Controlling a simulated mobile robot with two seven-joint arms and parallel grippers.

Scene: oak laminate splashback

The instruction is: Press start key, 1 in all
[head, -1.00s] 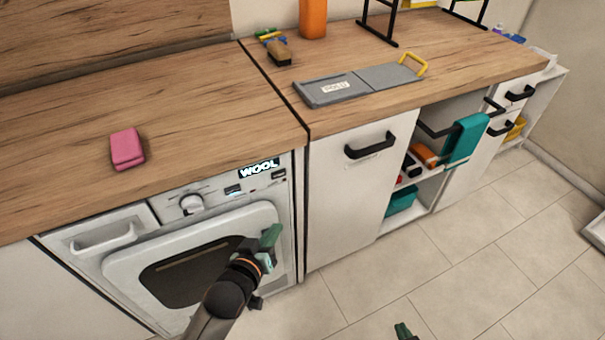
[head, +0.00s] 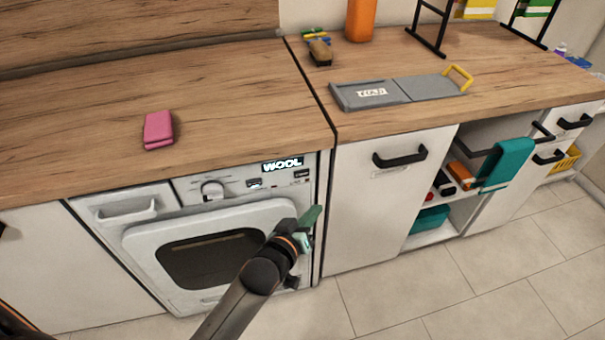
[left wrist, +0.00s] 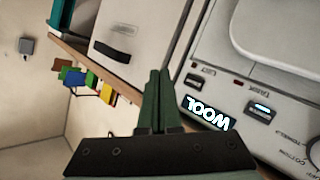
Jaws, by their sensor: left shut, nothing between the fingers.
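The white washing machine (head: 130,236) stands under the worktop at the left. Its panel has a lit display (head: 282,164) reading WOOL, which also shows upside down in the left wrist view (left wrist: 208,114). My left gripper (head: 309,222) is in front of the machine's right side, below the panel. In the left wrist view its green fingers (left wrist: 157,95) are shut and empty, beside the display. My right gripper is out of view.
A round knob (head: 212,189) and a drawer (head: 125,207) are left of the keys. A pink block (head: 158,130) lies on the worktop (head: 80,130). A cabinet door (head: 368,220) with a black handle (head: 400,157) is at the right. The floor ahead is clear.

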